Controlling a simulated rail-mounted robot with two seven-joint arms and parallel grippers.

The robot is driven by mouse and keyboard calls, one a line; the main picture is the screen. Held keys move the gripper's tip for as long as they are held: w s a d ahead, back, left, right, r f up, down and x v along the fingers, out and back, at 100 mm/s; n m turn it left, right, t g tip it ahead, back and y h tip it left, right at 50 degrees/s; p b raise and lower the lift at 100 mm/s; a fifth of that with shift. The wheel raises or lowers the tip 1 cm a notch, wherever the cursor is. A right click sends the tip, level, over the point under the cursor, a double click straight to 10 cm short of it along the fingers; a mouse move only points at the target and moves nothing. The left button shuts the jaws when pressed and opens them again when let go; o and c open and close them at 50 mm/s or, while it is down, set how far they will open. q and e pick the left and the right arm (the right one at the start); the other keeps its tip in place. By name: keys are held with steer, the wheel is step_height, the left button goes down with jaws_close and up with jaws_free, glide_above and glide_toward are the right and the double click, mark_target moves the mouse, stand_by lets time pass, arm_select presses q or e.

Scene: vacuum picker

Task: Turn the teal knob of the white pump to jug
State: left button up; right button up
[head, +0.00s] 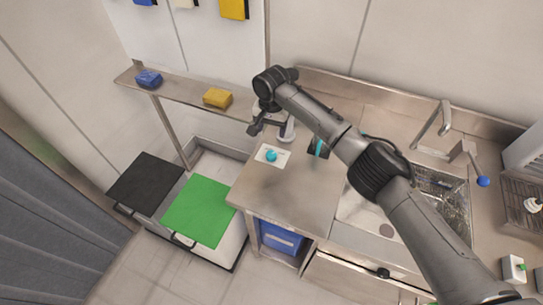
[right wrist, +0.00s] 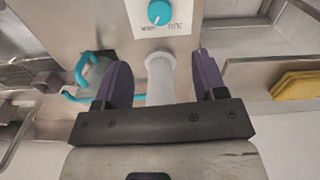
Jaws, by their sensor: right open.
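The teal knob (head: 271,156) sits on a white plate (head: 263,152) on the steel counter's left end. In the right wrist view the knob (right wrist: 158,13) is at the top edge, partly cut off, with a small pale mark toward its lower left. Two dark labels show below it, too small to read surely. My right gripper (head: 270,124) is open just behind the knob, apart from it. In the wrist view its purple fingers (right wrist: 163,78) stand either side of a white upright cylinder (right wrist: 160,72); I cannot tell if they touch it. My left gripper is out of view.
Teal hooked handles (right wrist: 84,72) are left of the gripper in the wrist view. A sink (head: 440,205) with a tap (head: 443,118) is to the right. A shelf (head: 185,91) holds blue (head: 149,79) and yellow (head: 217,97) sponges. A green-lidded bin (head: 200,210) stands left of the counter.

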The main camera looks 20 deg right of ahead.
mark_target(271, 154)
step_height(271, 154, down, 13)
steer(key=shift+r+b, duration=0.1)
steer(key=shift+b, duration=1.1)
